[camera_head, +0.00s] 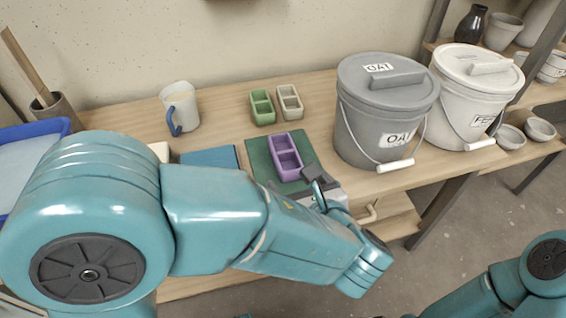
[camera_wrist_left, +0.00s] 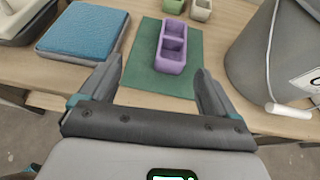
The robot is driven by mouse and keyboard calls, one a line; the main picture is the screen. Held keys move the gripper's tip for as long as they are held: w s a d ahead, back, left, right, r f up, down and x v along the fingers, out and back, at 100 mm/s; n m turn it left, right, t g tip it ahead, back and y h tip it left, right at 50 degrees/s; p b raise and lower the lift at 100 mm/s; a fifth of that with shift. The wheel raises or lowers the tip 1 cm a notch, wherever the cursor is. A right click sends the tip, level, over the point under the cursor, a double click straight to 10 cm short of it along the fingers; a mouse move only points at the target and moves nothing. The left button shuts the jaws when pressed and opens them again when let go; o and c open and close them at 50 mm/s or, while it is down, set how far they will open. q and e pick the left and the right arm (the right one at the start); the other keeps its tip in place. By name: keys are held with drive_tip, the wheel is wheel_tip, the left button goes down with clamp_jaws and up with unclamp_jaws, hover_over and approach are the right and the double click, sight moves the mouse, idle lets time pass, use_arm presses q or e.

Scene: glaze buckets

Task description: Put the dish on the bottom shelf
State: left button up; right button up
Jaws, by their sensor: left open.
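A purple two-compartment dish (camera_head: 285,157) lies on a green mat (camera_head: 262,163) on the wooden table. It also shows in the left wrist view (camera_wrist_left: 172,48), on the mat beyond the fingertips. My left gripper (camera_head: 322,188) is just in front of the dish, partly hidden by its own arm. In the left wrist view the jaws (camera_wrist_left: 158,82) are wide apart and empty, with the near part of the mat between them. A lower wooden shelf (camera_head: 392,222) shows below the table's front edge, partly hidden by my left arm. My right gripper is outside the views.
A green dish (camera_head: 262,107) and a beige dish (camera_head: 289,101) stand behind. A grey bucket (camera_head: 372,125) and a white bucket (camera_head: 465,100) stand right of the purple dish. A mug (camera_head: 181,108) and blue pad (camera_head: 210,158) are left. Bowls (camera_head: 540,130) sit far right.

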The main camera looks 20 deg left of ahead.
use_arm(q)
drive_tip(key=d, duration=0.2)
drive_tip(key=b, duration=0.4)
approach(286, 155)
drive_tip(key=shift+w+a+f+m+h, duration=0.15)
drive_tip(key=shift+w+a+f, duration=0.15)
drive_tip(key=shift+w+a, duration=0.25)
drive_tip(key=shift+w+a+f+m+h, duration=0.15)
drive_tip(key=shift+w+a+f, duration=0.1)
drive_tip(key=shift+w+a, duration=0.25)
drive_tip(key=b+x, duration=0.1)
drive_tip(key=x, duration=0.3)
drive_tip(key=shift+w+a+f, duration=0.1)
drive_tip(key=shift+w+f, duration=0.1)
drive_tip(key=shift+w+a, duration=0.15)
drive_tip(key=shift+r+t, duration=0.1)
drive_tip(key=shift+t, duration=0.2)
drive_tip(key=c, duration=1.6)
